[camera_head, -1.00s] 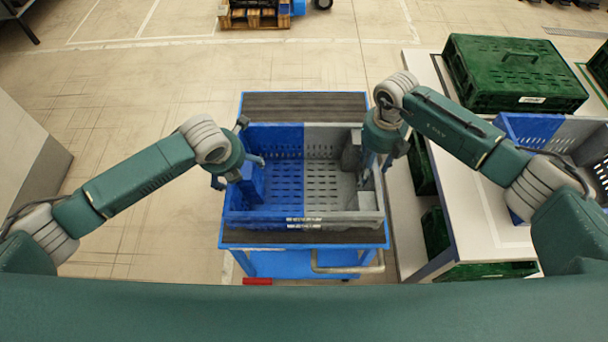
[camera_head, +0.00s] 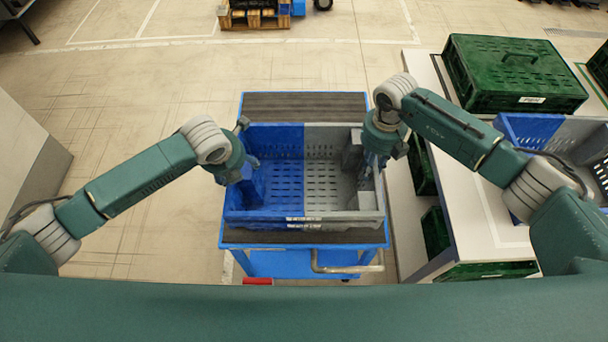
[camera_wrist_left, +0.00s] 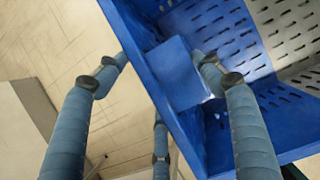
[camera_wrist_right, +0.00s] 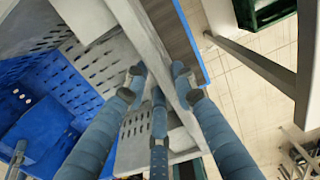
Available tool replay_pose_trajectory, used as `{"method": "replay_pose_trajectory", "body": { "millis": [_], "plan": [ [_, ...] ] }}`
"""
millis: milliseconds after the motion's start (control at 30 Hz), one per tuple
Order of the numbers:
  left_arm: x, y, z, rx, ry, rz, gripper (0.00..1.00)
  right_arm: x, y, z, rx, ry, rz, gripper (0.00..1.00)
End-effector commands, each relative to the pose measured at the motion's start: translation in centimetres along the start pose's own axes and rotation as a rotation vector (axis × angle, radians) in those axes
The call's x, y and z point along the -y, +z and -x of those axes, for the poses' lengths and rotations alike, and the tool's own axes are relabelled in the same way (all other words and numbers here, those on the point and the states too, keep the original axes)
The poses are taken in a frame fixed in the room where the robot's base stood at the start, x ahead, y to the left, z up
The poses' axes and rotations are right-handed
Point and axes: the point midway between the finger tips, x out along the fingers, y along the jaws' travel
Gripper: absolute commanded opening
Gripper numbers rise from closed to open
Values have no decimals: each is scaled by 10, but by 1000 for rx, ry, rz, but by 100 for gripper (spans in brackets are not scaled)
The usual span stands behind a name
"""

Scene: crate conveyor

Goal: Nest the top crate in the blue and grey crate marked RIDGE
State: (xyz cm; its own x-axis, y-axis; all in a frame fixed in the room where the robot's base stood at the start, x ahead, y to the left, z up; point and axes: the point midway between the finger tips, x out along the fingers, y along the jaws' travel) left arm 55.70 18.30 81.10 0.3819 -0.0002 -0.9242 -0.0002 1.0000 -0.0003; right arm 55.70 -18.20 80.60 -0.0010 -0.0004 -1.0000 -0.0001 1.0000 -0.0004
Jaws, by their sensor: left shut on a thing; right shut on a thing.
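A blue and grey crate (camera_head: 304,214), blue on its left half and grey on its right, sits level on the trolley. My left gripper (camera_head: 238,172) is shut on its blue left wall, which runs between the fingers in the left wrist view (camera_wrist_left: 150,68). My right gripper (camera_head: 377,160) is shut on its grey right wall, which also lies between the fingers in the right wrist view (camera_wrist_right: 160,75). I cannot tell whether another crate is under it. A second blue and grey crate (camera_head: 530,128) stands on the bench at the right. I cannot read RIDGE on either.
The blue trolley (camera_head: 280,262) has a dark ribbed top (camera_head: 304,105) showing behind and in front of the crate. A white bench (camera_head: 480,215) stands close on the right, with a lidded green crate (camera_head: 515,72) on it and green crates below.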

Motion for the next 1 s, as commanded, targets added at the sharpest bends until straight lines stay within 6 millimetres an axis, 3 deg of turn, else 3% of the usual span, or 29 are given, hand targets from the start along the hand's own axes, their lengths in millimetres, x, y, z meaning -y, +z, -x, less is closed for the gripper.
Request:
{"method": "replay_pose_trajectory", "body": {
  "millis": [600,1000],
  "plan": [
    [0,20,46,2,-1,0,16,0,1,50,2,1,0,0],
    [0,20,47,2,0,0,16,0,1,51,2,1,0,0]
  ]
}}
